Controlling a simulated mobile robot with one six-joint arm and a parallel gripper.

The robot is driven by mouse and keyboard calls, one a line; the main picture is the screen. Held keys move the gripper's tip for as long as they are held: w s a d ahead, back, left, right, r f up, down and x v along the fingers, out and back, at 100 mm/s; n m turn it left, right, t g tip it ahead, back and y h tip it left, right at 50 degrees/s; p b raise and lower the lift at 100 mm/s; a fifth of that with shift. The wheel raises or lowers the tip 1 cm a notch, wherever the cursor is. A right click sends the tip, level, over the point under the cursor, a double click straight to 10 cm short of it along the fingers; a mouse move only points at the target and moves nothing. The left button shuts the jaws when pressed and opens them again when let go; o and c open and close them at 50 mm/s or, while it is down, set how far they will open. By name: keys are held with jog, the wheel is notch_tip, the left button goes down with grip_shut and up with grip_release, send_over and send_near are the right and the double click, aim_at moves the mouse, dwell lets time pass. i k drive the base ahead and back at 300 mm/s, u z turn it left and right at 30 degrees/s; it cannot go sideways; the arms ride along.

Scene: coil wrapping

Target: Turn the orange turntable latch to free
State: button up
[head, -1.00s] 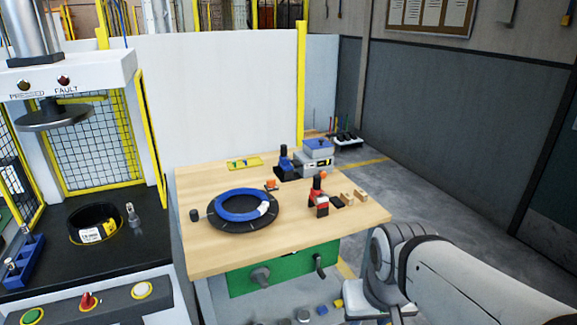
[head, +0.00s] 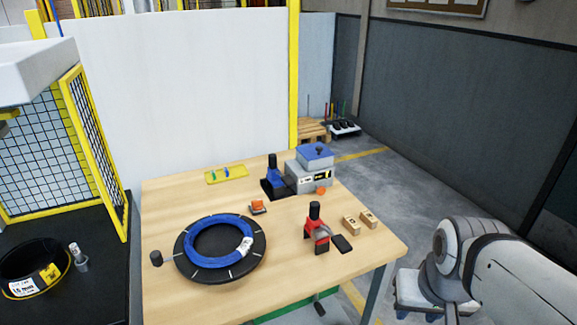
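The black turntable (head: 188,262) lies flat on the wooden table and has white marks on its rim. A blue ring-shaped coil (head: 193,238) with a white label rests on it. A small orange latch (head: 258,204) sits just beyond the turntable's upper right edge; it is too small to tell its setting. My arm (head: 505,265) enters at the lower right, off the table's right side. My gripper is not in view.
A red device with a black handle (head: 315,235) and two wooden blocks (head: 351,226) stand right of the turntable. A blue clamp-like device (head: 273,178) and a grey box (head: 309,178) are at the back. A black peg (head: 156,258) stands left. The table's front right is clear.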

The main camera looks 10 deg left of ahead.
aim_at(257, 204)
jog(key=u, duration=0.4)
jog(key=i, duration=0.85)
jog(key=u, duration=0.75)
